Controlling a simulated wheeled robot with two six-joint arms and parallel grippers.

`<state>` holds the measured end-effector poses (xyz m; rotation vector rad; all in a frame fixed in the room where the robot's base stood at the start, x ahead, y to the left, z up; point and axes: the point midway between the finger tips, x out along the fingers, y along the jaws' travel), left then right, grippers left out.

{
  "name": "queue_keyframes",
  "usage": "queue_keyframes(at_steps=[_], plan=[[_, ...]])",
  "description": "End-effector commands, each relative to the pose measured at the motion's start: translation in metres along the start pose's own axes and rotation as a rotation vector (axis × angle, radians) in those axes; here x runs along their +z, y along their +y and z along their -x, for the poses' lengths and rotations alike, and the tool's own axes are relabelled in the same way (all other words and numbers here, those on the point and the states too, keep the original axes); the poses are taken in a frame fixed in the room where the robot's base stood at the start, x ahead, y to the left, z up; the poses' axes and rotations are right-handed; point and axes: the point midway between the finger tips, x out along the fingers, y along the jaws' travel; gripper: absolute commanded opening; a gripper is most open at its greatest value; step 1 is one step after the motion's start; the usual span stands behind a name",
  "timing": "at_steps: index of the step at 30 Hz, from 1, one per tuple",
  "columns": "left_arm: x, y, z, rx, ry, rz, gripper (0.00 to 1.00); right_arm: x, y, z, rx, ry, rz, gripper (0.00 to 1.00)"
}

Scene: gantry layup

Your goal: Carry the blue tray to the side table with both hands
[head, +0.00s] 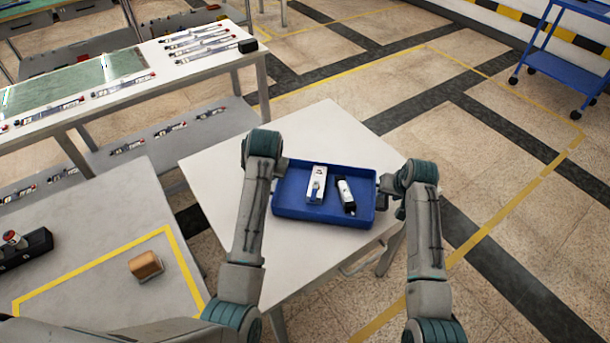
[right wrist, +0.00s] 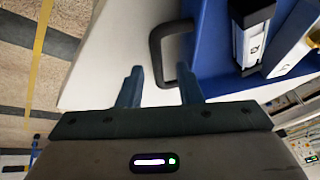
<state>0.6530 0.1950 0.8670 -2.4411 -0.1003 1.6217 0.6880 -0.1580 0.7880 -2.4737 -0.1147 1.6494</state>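The blue tray (head: 290,213) sits level on a white table (head: 330,125). A white-and-grey device (head: 316,185) and a black-and-white cylinder-like device (head: 346,194) lie in it. My right gripper (head: 386,184) is at the tray's right end. In the right wrist view its fingers (right wrist: 160,67) are apart, with the tray's black handle (right wrist: 157,50) in the gap, not clamped. The blue tray wall (right wrist: 208,60) shows beside it. My left gripper (head: 277,183) is at the tray's left end; its fingers and the left handle are largely hidden by my wrist.
A grey table (head: 90,235) with a yellow outline, a brown block (head: 146,265) and a black holder (head: 25,250) stands at the left. A workbench (head: 150,75) with several tools is behind. A blue cart (head: 565,68) stands far right. The floor at right is open.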

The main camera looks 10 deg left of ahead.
Motion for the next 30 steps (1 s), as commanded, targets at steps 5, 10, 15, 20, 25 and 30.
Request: queue_keyframes(at_steps=[5,10,15,20,25,30], plan=[[0.0,0.0,0.0,0.0,0.0,0.0,0.32,-0.001,0.0,0.04,0.0,0.005,0.0,0.32],[0.0,0.0,0.0,0.0,0.0,0.0,0.32,-0.001,0.001,0.07,0.001,0.003,0.0,0.32],[0.0,0.0,0.0,0.0,0.0,0.0,0.32,0.0,0.001,0.085,0.0,0.0,0.0,0.32],[0.0,0.0,0.0,0.0,0.0,0.0,0.32,0.0,0.0,0.088,0.0,0.0,0.0,0.32],[0.0,0.0,0.0,0.0,0.0,0.0,0.32,0.0,0.0,0.088,0.0,0.0,0.0,0.32],[0.0,0.0,0.0,0.0,0.001,0.0,0.32,0.0,0.0,0.088,0.0,0.0,0.0,0.32]])
